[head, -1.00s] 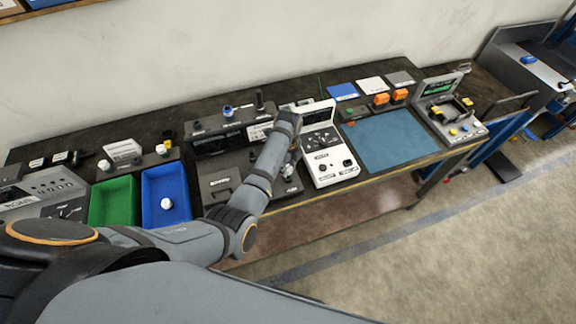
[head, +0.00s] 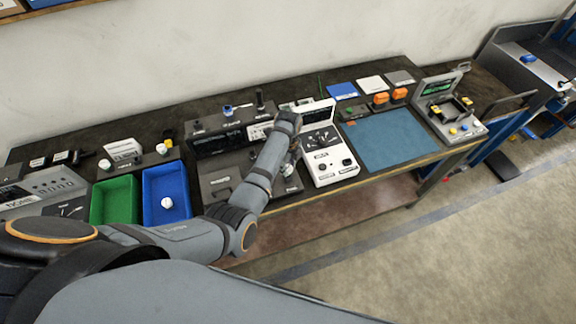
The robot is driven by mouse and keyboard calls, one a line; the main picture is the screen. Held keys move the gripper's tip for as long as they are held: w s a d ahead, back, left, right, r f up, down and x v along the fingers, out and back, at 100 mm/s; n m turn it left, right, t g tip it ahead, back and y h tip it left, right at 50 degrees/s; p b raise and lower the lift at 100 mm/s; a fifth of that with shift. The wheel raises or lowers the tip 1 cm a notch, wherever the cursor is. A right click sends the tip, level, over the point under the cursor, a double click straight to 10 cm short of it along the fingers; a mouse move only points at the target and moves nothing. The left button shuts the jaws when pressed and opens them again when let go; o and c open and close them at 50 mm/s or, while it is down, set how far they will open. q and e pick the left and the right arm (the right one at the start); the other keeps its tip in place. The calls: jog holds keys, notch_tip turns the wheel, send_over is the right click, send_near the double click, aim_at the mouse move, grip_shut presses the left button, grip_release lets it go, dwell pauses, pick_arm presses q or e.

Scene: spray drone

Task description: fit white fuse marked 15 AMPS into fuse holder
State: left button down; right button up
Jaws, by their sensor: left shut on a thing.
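My left gripper (head: 294,156) is mostly hidden behind its own wrist and forearm, above the dark panel just left of the white console. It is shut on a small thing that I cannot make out. The fuse holder cannot be told apart; part of the dark panel (head: 222,181) under my arm is covered. A small white piece (head: 167,203) lies in the blue tray (head: 154,181); its marking cannot be read. My right gripper is out of view.
The white console (head: 327,160) stands close right of my wrist. A black control box (head: 213,142) with knobs stands behind it. A green tray (head: 114,190) is at the left. A grey tester (head: 450,112) stands at the right.

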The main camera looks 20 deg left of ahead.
aim_at(288, 171)
pick_arm(q)
jog(key=shift+f+b, duration=0.7)
jog(key=shift+f, duration=0.9)
jog(key=c, duration=0.9)
grip_release()
jog(key=shift+r, duration=0.3)
notch_tip(288, 171, up, 12)
jog(key=shift+f, duration=0.25)
